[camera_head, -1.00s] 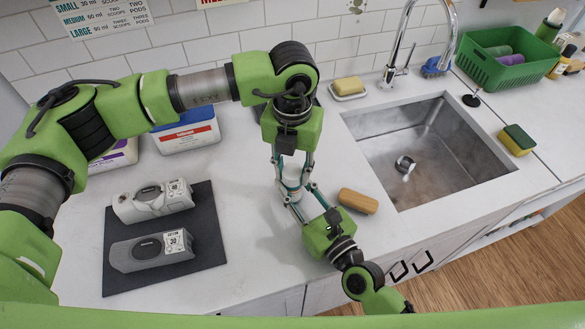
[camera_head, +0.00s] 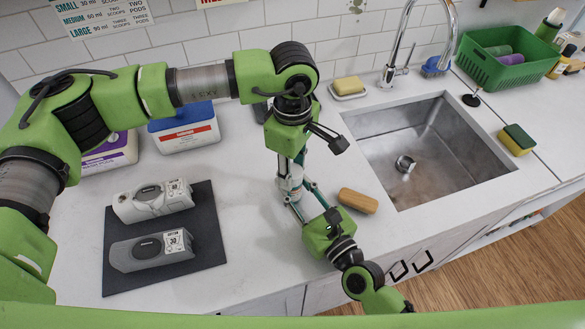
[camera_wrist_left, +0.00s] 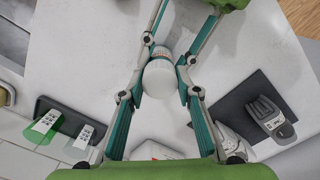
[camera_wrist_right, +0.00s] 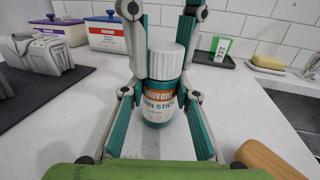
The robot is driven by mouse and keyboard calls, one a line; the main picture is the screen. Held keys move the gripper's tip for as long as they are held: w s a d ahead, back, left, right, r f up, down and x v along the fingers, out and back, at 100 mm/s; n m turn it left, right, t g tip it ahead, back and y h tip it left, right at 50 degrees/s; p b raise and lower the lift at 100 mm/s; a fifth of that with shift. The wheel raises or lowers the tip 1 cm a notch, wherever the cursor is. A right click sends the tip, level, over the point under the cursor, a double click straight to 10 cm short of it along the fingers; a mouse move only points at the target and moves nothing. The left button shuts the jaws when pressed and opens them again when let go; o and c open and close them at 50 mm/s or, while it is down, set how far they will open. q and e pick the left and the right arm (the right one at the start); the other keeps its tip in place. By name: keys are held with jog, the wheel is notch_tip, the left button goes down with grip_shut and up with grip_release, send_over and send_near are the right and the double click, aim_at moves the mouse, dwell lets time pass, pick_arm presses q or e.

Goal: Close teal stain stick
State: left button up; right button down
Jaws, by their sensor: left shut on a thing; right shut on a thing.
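The teal stain stick (camera_wrist_right: 160,104) stands upright, with an orange-and-white label, in the right wrist view. Its white ridged cap (camera_wrist_right: 167,60) sits at its top, looking slightly off to the right; I cannot tell how tightly it is seated. My left gripper (camera_head: 289,178) comes down from above and is shut on the cap, which shows between its fingers in the left wrist view (camera_wrist_left: 160,78). My right gripper (camera_head: 287,196) is shut on the bottle's body from the front. In the head view the grippers hide most of the bottle.
A tan block (camera_head: 358,201) lies just right of my right gripper. A dark mat (camera_head: 213,254) with two grey devices is on the left. A soap dish (camera_head: 348,96) and the sink (camera_head: 430,150) are behind and right. Tubs (camera_head: 187,130) stand at the back left.

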pick_arm(q)
jog(key=m, duration=0.7)
jog(key=shift+w, duration=0.1)
jog(key=o, duration=1.3)
notch_tip(320, 180, up, 12)
pick_arm(e)
jog(key=c, duration=1.5)
grip_release()
jog(key=v, duration=1.2)
